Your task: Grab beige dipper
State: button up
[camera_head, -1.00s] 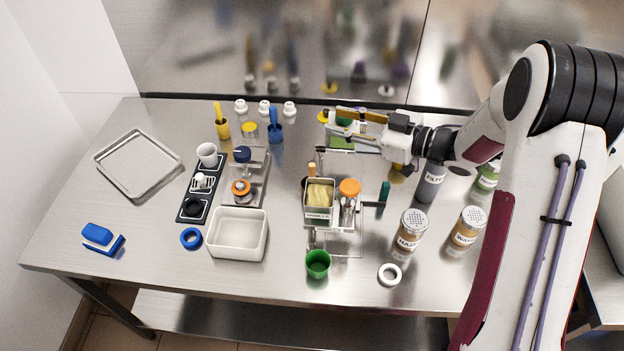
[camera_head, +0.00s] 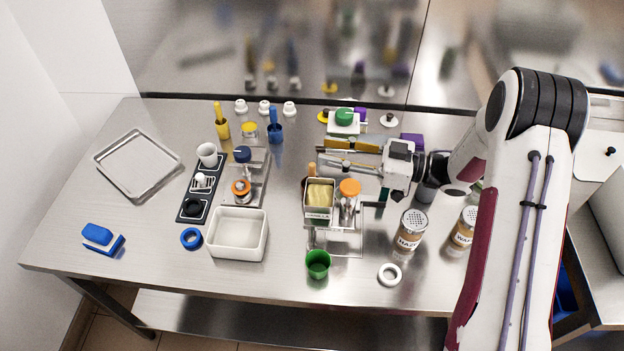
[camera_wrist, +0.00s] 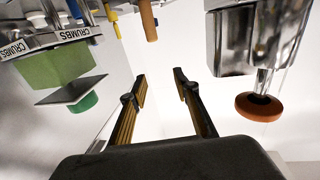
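A tan-beige handle, likely the beige dipper (camera_head: 310,171), stands behind the left side of the VANILLA container. Its lower part is hidden in the head view. In the wrist view the beige handle (camera_wrist: 147,19) shows at the top, ahead of the gap between my fingers. My gripper (camera_head: 322,153) reaches leftward over the rack area, just behind the handle in the head view. My gripper (camera_wrist: 160,84) is open, with nothing between its fingers, and is apart from the handle.
The VANILLA container (camera_head: 319,214) and an orange-knobbed dispenser (camera_head: 349,187) stand close in front of my gripper. A green-topped container (camera_head: 343,116) stands behind it. Shakers (camera_head: 409,231) stand to the front right.

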aim_at(312, 168)
jog(key=shift+f, duration=3.4)
jog(key=shift+w+a, duration=0.2)
jog(key=shift+a, duration=1.05)
jog(key=shift+w+a, duration=0.2)
jog(key=shift+a, duration=1)
grip_shut()
